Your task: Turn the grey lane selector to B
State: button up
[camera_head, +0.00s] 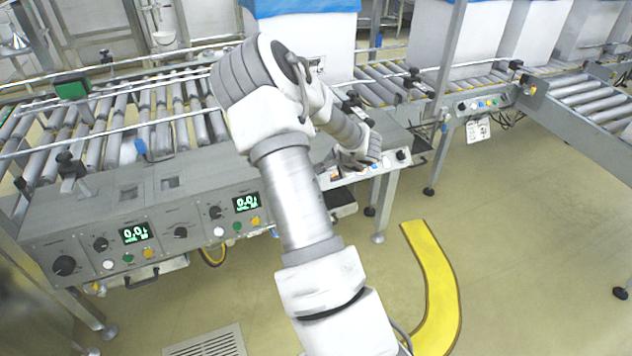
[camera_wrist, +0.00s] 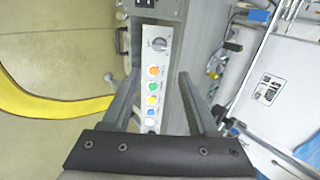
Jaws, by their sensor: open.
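In the wrist view, the grey lane selector (camera_wrist: 158,44) is a round knob with a raised grip at the far end of a narrow white panel (camera_wrist: 143,72). Its lettering is too small to read, so I cannot tell its position. My gripper (camera_wrist: 158,74) is open, its two grey fingers on either side of the panel's button row, with nothing between the tips. The selector lies beyond the fingertips, apart from them. In the head view my gripper (camera_head: 360,158) hangs by the right end of the conveyor's front, and its hand and wrist cover much of the panel.
Orange (camera_wrist: 154,70), green, blue, yellow and white buttons line the panel below the selector. A wider front panel with black knobs (camera_head: 64,265) and green displays (camera_head: 134,233) is left of my arm. A yellow floor strip (camera_head: 436,285) lies on open floor at right.

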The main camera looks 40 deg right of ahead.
jog(key=b+x, duration=0.2)
jog(key=x, duration=1.5)
jog(key=shift+w+d+f, duration=0.1)
jog(key=shift+w+d, duration=0.05)
jog(key=shift+d, duration=0.05)
grip_shut()
jog(key=shift+b, duration=0.4)
jog(key=m+b, duration=0.2)
jog(key=m, duration=0.1)
jog(key=shift+m+b, duration=0.3)
jog(key=m+b, duration=0.1)
jog(key=m, duration=0.4)
jog(key=shift+w+d, duration=0.1)
jog(key=shift+m, duration=0.3)
grip_release()
